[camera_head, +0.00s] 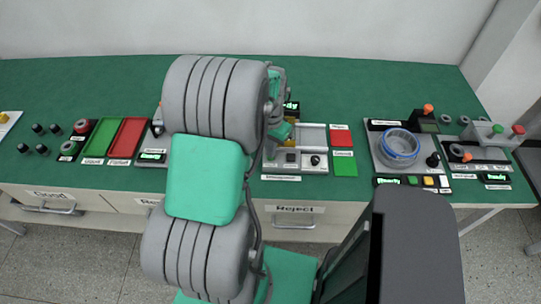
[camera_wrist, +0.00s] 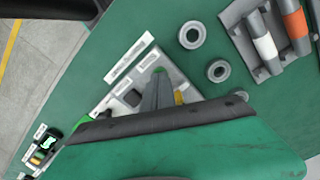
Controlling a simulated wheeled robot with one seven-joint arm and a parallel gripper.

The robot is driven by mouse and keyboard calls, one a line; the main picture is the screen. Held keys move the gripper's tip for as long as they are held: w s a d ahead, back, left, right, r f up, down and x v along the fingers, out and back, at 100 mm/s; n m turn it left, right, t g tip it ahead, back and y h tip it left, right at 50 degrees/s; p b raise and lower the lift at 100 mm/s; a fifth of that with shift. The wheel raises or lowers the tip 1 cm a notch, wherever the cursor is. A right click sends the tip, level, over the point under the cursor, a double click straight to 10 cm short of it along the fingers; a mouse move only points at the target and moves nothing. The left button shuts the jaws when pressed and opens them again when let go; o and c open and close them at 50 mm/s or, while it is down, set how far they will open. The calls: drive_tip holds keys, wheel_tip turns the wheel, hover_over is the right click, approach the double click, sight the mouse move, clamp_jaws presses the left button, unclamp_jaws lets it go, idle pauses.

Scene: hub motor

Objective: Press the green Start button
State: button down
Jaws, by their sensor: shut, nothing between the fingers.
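My gripper (camera_wrist: 160,76) shows in the wrist view with its grey fingers together and nothing between them. The fingertips appear over a pale panel (camera_wrist: 112,101) with a dark square knob. No label reading Start is legible.
A station with a blue-rimmed ring (camera_head: 398,148) stands right of centre, with small buttons along its front. Green (camera_head: 100,136) and red (camera_head: 127,137) trays lie at left. Red (camera_head: 341,136) and green (camera_head: 344,166) pads lie beside the panel. Loose grey rings (camera_wrist: 192,35) lie near the gripper.

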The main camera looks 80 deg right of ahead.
drive_tip(key=shift+f, duration=0.45)
drive_tip(key=shift+r, duration=0.15)
wheel_tip(320, 180, up, 14)
drive_tip(key=p, duration=0.9)
